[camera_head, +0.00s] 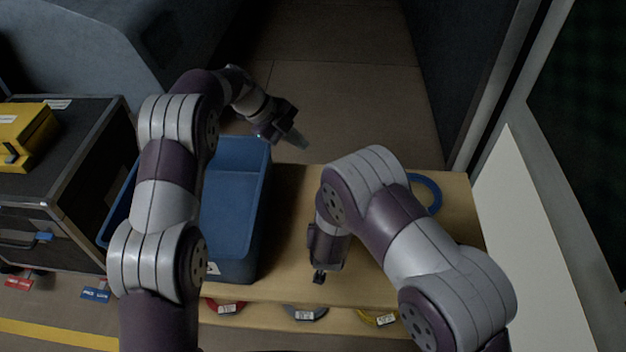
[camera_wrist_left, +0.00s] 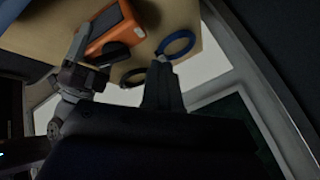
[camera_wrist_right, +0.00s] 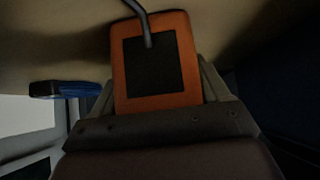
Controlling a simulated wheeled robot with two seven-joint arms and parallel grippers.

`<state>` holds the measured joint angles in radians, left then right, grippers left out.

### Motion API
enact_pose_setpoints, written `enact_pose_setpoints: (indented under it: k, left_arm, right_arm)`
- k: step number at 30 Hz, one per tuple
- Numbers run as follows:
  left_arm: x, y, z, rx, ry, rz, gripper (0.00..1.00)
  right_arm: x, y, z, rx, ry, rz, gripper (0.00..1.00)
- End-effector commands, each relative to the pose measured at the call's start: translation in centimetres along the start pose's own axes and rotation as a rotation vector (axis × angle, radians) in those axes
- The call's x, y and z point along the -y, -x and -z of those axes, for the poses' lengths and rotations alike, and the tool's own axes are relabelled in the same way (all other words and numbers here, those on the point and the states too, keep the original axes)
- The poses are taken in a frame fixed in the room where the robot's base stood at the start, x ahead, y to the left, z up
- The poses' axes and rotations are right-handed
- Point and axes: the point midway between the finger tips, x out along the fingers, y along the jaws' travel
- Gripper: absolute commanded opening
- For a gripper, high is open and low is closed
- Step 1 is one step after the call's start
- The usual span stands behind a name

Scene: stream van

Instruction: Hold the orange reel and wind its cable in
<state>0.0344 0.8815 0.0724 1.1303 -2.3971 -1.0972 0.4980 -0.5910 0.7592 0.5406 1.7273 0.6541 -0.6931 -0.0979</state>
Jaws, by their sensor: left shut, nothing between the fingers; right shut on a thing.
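The orange reel shows in the right wrist view (camera_wrist_right: 122,75) as an orange frame around a dark square panel, between the fingers of my right gripper. A grey cable (camera_wrist_right: 141,14) runs from the panel out of the top edge. My right gripper (camera_wrist_left: 88,72) is shut on the reel, seen in the left wrist view with the orange reel (camera_wrist_left: 112,22) over the table. In the head view my right arm hides the reel. My left gripper (camera_head: 297,141) is shut and empty, beyond the table's far edge; its fingertips show in the left wrist view (camera_wrist_left: 162,66).
A blue bin (camera_head: 238,190) stands on the left of the wooden table (camera_head: 285,260). A blue cable ring (camera_head: 431,188) lies at the table's right; a dark ring (camera_wrist_left: 133,78) shows beside it. A black case (camera_head: 75,200) with a yellow box (camera_head: 25,135) stands left.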

Motion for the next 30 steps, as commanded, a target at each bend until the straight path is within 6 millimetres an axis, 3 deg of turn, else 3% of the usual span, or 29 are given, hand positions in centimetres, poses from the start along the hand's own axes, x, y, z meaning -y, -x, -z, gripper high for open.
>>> enact_pose_setpoints:
  k: [1, 4, 9, 12, 15, 20, 30]
  left_arm:
    - [-1.4, 1.9, 0.2, 0.005, 0.090, 0.016, 0.00]
    - [-5.3, 3.9, 1.3, 0.006, 0.549, 0.059, 0.00]
    - [-10.7, 3.3, 2.8, 0.005, 1.302, 0.091, 0.00]
    - [-12.1, 2.4, 3.0, 0.009, 1.578, 0.094, 0.00]
    - [-12.1, 2.3, 2.6, 0.013, 1.710, 0.115, 0.00]
    - [-12.0, 0.8, 2.5, 0.012, 1.756, 0.113, 0.00]
    - [-11.6, -6.3, 1.9, 0.013, 1.752, 0.111, 0.00]
  right_arm:
    - [0.0, 0.0, 0.0, 0.000, 0.000, 0.000, 0.38]
    - [0.0, 0.0, 0.0, 0.000, 0.000, 0.000, 0.38]
    - [0.0, 0.0, 0.0, 0.000, -0.001, 0.000, 0.38]
    - [0.0, 0.0, 0.0, -0.001, -0.001, 0.000, 0.38]
    - [0.0, 0.0, 0.0, -0.001, -0.001, 0.000, 0.38]
    - [0.0, 0.0, 0.0, -0.001, -0.001, 0.000, 0.38]
    - [0.0, 0.0, 0.0, -0.001, -0.001, 0.000, 0.38]
